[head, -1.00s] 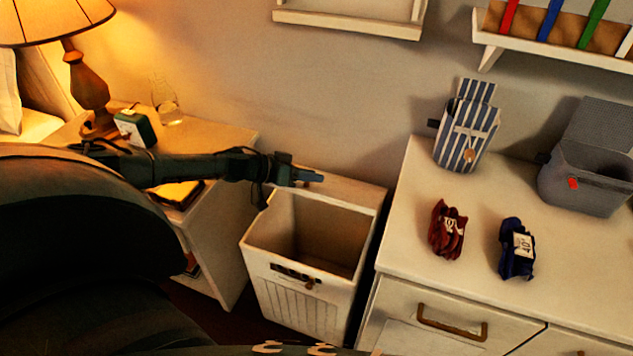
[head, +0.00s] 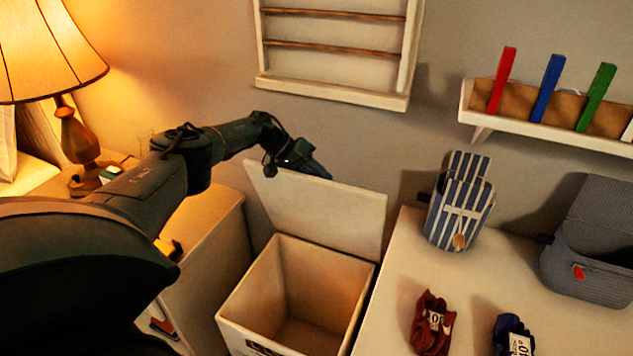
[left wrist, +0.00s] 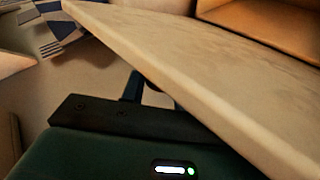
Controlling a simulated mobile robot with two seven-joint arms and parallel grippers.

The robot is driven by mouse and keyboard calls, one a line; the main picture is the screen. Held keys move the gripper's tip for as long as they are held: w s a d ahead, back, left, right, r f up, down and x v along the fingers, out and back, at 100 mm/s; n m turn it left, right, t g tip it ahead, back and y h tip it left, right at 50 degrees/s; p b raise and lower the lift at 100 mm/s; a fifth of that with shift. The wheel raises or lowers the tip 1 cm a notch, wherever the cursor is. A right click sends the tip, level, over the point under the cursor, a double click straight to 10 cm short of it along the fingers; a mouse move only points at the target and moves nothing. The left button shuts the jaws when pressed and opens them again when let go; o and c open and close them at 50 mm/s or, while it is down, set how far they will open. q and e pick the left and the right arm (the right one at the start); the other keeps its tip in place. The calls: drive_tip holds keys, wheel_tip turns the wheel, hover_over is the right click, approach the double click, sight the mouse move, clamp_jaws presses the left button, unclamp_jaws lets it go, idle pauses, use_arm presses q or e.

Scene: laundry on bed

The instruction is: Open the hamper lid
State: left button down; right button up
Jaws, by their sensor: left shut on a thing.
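The pale hamper (head: 238,310) stands on the floor between the nightstand and the dresser, its mouth open and the visible inside empty. Its lid (head: 325,215) stands raised at the back, near the wall. My left gripper (head: 312,168) is at the lid's top edge, shut on the lid. In the left wrist view the lid (left wrist: 200,60) runs diagonally across the picture, close in front of the gripper body. It hides most of the fingers there. My right gripper is not in view.
A nightstand (head: 205,255) with a lit lamp (head: 75,135) is at the left. The dresser (head: 395,310) at the right holds a striped holder (head: 460,205), a grey bin (head: 590,245) and red (head: 430,325) and blue (head: 512,335) bundles. A wall rack (head: 335,95) hangs above the lid.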

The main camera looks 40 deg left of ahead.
use_arm(q)
drive_tip(key=shift+w, duration=0.45)
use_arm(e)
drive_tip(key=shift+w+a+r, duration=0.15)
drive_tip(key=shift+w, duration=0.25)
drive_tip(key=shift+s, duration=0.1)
use_arm(q)
drive_tip(key=c, duration=1.1)
unclamp_jaws()
drive_tip(key=shift+a+r, duration=0.1)
drive_tip(key=shift+a, duration=0.05)
drive_tip(key=v, duration=1.3)
drive_tip(key=shift+w, duration=0.15)
